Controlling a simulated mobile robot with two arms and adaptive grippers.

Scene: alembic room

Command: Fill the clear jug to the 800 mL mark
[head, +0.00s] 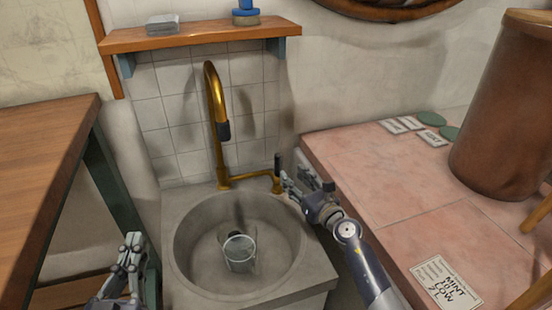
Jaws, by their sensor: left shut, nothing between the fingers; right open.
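The clear jug (239,254) stands in the round grey sink basin (188,262), roughly below the spout. Its marks and any water in it are too small to make out. A brass tap (216,120) with a dark spout end arches over the basin. Its side lever has a dark upright handle (277,164). My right gripper (287,180) is open at the lever, close to the handle; I cannot tell if it touches. My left gripper (133,245) is shut and empty, low at the left of the sink, away from the jug.
A wooden table (40,150) is at the left. A wooden shelf (200,36) hangs above the tap.

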